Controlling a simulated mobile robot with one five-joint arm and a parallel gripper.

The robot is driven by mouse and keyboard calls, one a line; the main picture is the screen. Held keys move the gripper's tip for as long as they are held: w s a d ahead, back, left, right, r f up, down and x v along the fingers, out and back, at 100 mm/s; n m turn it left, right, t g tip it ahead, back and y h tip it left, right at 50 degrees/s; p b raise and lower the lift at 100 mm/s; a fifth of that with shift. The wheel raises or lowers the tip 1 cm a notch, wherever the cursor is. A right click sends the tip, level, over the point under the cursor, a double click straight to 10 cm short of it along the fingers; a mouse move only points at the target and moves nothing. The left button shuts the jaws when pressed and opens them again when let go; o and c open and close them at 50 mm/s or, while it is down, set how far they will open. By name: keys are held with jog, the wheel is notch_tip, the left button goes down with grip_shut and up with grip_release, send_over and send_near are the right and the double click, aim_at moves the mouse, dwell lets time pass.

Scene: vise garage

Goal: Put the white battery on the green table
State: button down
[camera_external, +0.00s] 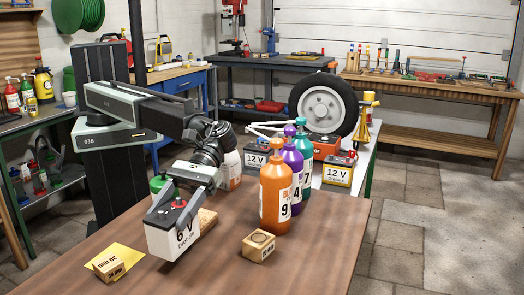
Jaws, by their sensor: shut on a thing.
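The white battery (168,240), marked 6 V with a red cap on its dark top, is in my gripper (180,197). My gripper is shut on its top part from above. The battery is at or just above the brown tabletop (215,272); I cannot tell whether it touches. A table with a pale top (364,160) and a green leg stands behind the brown one, to the right. Its top is partly hidden by bottles and batteries. A workbench with a green frame (52,198) also stands at the left.
Orange (274,200), purple (292,176) and teal (304,165) bottles stand between the battery and the pale table. Wooden blocks (258,247) (108,265) lie in front. Other batteries (340,171) (256,160) and a wheel (323,104) crowd the pale table.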

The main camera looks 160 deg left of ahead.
jog(key=s+d+r+p, duration=0.1)
jog(key=s+d, duration=0.2)
jog(key=s, duration=0.9)
notch_tip(320, 180, up, 8)
jog(key=p, duration=0.7)
jog(key=shift+s+a+p, duration=0.15)
jog(key=shift+a+p, duration=0.1)
jog(key=shift+p, duration=0.05)
jog(key=shift+f, duration=0.1)
